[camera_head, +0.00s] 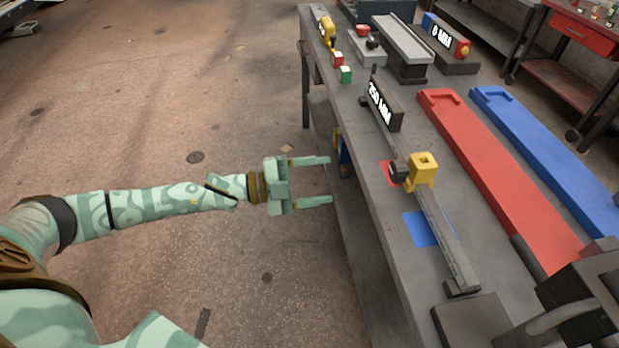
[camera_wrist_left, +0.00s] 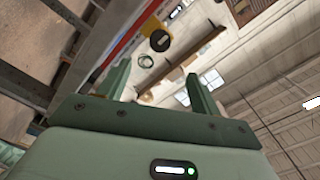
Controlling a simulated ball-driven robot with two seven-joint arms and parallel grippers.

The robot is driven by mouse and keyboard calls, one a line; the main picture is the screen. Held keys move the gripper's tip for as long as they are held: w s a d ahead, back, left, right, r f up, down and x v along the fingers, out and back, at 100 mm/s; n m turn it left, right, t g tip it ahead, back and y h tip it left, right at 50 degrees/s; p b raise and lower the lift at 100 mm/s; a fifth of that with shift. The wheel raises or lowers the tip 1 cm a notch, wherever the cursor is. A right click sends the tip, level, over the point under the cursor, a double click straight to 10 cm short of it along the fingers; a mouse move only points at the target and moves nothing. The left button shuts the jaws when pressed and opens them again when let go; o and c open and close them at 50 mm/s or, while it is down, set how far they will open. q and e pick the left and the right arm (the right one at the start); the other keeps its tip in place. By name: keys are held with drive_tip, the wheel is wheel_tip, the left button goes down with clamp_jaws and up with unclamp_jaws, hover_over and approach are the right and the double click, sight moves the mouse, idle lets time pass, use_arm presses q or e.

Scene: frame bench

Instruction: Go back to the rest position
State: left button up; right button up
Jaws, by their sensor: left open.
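My left arm reaches in from the left in the head view. My left gripper (camera_head: 328,180) is open with nothing between its two green fingers. It hangs beside the left edge of the grey bench (camera_head: 360,205), apart from the bench top. In the left wrist view the left gripper (camera_wrist_left: 160,88) also shows its fingers spread, with the ceiling and walls behind them. My right gripper is not in view.
On the bench stand a rail with a yellow block (camera_head: 423,168), a 350 MM sign (camera_head: 382,108), a red tray (camera_head: 490,175) and a blue tray (camera_head: 545,150). Small buttons and a 0 MM sign (camera_head: 441,36) sit farther back. Open floor (camera_head: 150,130) lies left.

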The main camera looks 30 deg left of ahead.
use_arm(q)
drive_tip(key=shift+s+a, duration=0.45)
drive_tip(key=shift+a, duration=0.1)
